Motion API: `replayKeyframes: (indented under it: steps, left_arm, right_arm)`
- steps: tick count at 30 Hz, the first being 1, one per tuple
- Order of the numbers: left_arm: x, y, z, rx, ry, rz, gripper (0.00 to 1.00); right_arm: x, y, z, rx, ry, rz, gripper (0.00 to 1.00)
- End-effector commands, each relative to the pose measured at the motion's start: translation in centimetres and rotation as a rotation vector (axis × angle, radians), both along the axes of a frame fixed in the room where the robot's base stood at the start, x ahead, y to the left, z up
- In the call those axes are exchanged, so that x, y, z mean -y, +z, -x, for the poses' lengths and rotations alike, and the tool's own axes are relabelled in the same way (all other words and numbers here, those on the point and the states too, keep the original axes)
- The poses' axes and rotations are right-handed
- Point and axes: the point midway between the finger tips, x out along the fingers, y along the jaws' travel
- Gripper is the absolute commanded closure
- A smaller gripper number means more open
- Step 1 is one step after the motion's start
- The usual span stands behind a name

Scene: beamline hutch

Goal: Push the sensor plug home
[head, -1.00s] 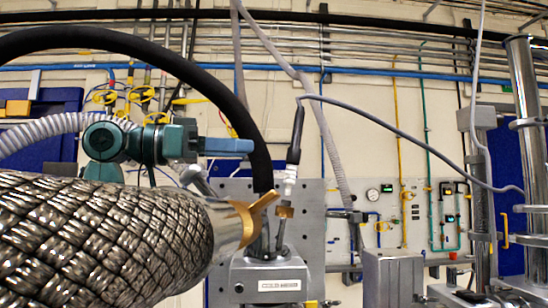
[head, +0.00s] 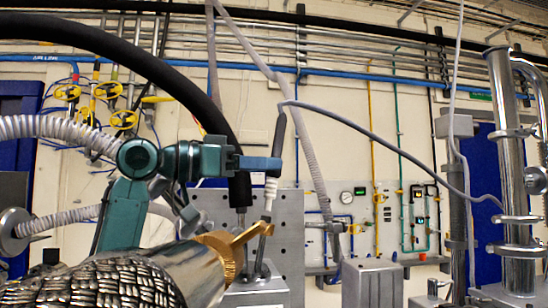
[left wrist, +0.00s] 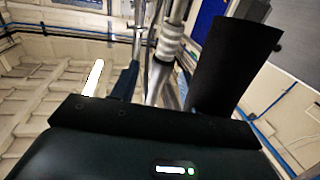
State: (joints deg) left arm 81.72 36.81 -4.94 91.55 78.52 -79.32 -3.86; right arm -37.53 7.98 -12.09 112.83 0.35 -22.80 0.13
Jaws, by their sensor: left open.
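The sensor plug has a black sleeve (head: 278,135) and a white ribbed lower part (head: 270,190), on a grey cable. It stands slightly tilted above a thin metal stem (head: 260,250) with a brass fitting (head: 265,229). I cannot tell how deep the plug sits. My left gripper (head: 268,164), teal with blue fingers, is open. Its fingertips overlap the plug where black meets white; whether they touch it is unclear. In the left wrist view, a pale ribbed part (left wrist: 168,45) shows beyond the dark gripper body, beside a dark blue finger (left wrist: 126,82). My right gripper is not in view.
A thick black hose (head: 215,120) arches down just behind my left gripper. A brass-tipped pipe with a braided sleeve (head: 100,283) fills the lower left. A grey perforated plate (head: 288,225) stands behind the stem. A steel column (head: 510,150) stands at right.

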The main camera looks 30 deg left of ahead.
Motion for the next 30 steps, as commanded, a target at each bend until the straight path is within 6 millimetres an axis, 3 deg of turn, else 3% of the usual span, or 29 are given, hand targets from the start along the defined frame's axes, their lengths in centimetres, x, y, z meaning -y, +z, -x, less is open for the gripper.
replayKeyframes:
  steps: [6, 17, 30]
  left_arm:
    - [1.6, 0.1, -1.9, -0.002, -0.001, 0.001, 0.54]
    - [1.9, 0.0, -2.2, -0.001, 0.001, 0.001, 0.54]
    - [1.9, 0.0, -2.2, -0.001, 0.001, 0.001, 0.90]
  right_arm:
    - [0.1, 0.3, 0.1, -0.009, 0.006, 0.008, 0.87]
    - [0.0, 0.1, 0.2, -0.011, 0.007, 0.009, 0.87]
    - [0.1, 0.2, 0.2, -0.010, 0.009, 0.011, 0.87]
